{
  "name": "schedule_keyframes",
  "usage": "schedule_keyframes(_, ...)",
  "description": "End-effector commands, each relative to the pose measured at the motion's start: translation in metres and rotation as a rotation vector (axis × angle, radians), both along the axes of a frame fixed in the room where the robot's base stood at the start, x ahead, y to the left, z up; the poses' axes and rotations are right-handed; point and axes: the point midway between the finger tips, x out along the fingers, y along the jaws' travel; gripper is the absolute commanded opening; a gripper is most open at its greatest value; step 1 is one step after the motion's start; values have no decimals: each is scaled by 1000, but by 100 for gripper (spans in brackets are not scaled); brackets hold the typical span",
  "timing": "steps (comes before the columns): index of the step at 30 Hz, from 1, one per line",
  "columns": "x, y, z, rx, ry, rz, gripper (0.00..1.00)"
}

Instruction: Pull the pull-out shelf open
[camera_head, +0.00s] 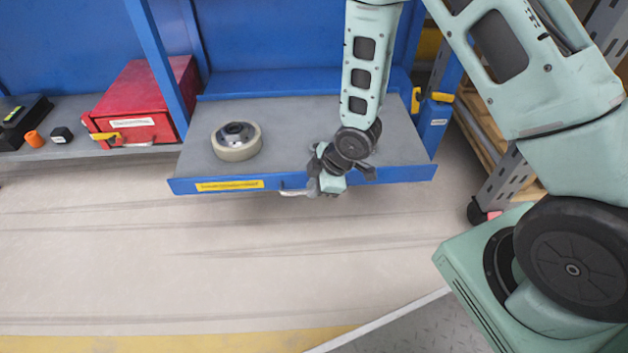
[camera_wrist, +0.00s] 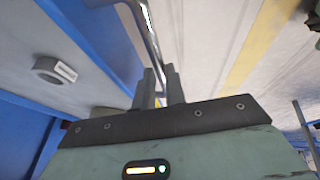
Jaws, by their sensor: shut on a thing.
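The pull-out shelf (camera_head: 300,135) is a grey tray with a blue front edge and a yellow label. It stands out from the blue rack, forward of the red box beside it. Its metal bar handle (camera_head: 293,192) is on the front edge. My gripper (camera_head: 322,186) is at the handle, in front of the shelf's edge. In the wrist view the fingers (camera_wrist: 160,88) are closed around the handle bar (camera_wrist: 150,40). The exact contact is partly hidden by the fingers. A round ring-shaped part (camera_head: 237,150) lies on the shelf's left half; it also shows in the wrist view (camera_wrist: 55,70).
A red box (camera_head: 145,105) sits on the fixed shelf at left, with small black and orange items beside it. A grey rack with wooden boards (camera_head: 490,150) stands at right. The floor (camera_head: 200,260) in front of the shelf is clear.

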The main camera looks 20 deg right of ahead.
Motion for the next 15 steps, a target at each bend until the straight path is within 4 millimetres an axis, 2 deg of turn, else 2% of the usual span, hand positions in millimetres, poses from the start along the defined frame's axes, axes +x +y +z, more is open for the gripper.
schedule_keyframes(14,-2,1,0,2,-1,1,0)
schedule_keyframes(15,-2,1,0,2,-1,1,24)
